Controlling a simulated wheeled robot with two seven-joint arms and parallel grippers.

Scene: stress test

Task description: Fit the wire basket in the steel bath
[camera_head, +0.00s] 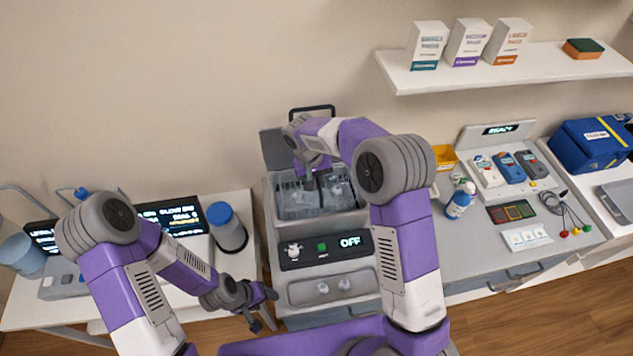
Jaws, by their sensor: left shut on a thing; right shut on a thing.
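The steel bath (270,205) is the open tank of a unit in the middle, with its front panel reading OFF. The wire basket (322,205) seems to sit down inside the tank, hard to tell from the bath's clear contents. My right gripper (309,183) points down into the bath from above and is shut on what looks like the basket. Whether the basket rests on the bottom is hidden. My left gripper (264,308) is low, at the unit's front left corner, outside the bath. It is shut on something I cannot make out.
A blue-capped jar (228,228) stands left of the bath, beside a console with dark screens (170,217). A blue-labelled bottle (460,200) and several handheld meters (509,167) are on the right bench. A shelf (510,70) with boxes hangs at the upper right.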

